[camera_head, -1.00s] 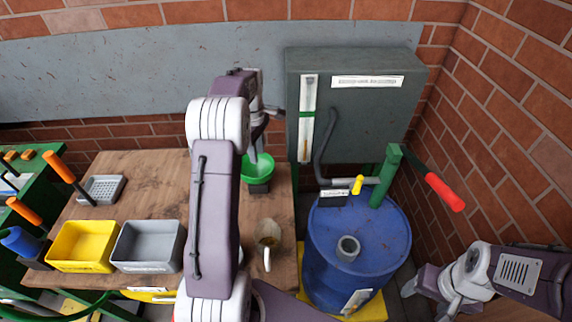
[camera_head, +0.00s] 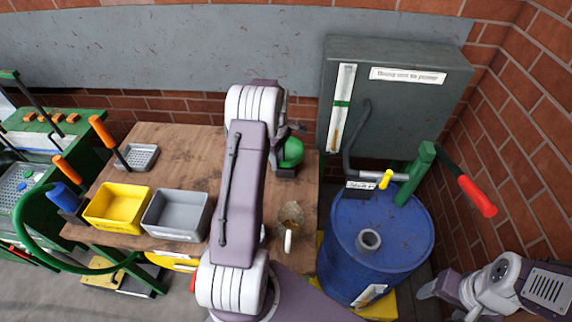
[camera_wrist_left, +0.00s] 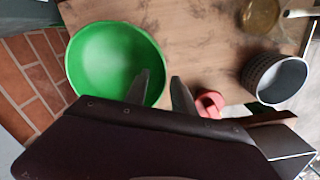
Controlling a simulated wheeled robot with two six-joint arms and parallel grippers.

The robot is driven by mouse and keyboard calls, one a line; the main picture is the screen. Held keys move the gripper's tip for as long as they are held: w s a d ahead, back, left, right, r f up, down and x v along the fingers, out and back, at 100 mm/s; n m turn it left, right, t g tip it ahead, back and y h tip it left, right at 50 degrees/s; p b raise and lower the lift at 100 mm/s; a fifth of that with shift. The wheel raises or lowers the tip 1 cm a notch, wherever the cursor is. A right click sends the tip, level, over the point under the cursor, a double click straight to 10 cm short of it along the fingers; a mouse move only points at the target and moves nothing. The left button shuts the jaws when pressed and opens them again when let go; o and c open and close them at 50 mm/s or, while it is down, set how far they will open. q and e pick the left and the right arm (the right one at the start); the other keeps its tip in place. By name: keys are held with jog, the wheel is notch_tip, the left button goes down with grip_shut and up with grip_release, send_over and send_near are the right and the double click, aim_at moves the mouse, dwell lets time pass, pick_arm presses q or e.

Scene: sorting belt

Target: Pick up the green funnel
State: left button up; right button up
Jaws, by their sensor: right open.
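The green funnel (camera_head: 291,152) is at the right back of the wooden table in the head view, by a small dark block (camera_head: 285,172) and partly behind my left arm. In the left wrist view the funnel (camera_wrist_left: 112,62) shows its wide round mouth. My left gripper (camera_wrist_left: 160,76) has its two fingertips a little apart at the funnel's edge. One finger overlaps the mouth and the other is just outside the rim. Whether they press on the rim cannot be told. My right gripper (camera_head: 440,297) is open and empty at the lower right, far from the funnel.
A yellow bin (camera_head: 97,222) and a grey bin (camera_head: 150,228) stand at the table's front left. A pitcher (camera_head: 291,214) stands near the front right. A grey cabinet (camera_head: 440,110) stands behind.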

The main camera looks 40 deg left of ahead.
pick_arm(q)
jog(key=shift+f, duration=0.2)
jog(key=shift+r, duration=0.1)
grip_shut()
jog(key=shift+s, duration=0.1)
dwell(1.0)
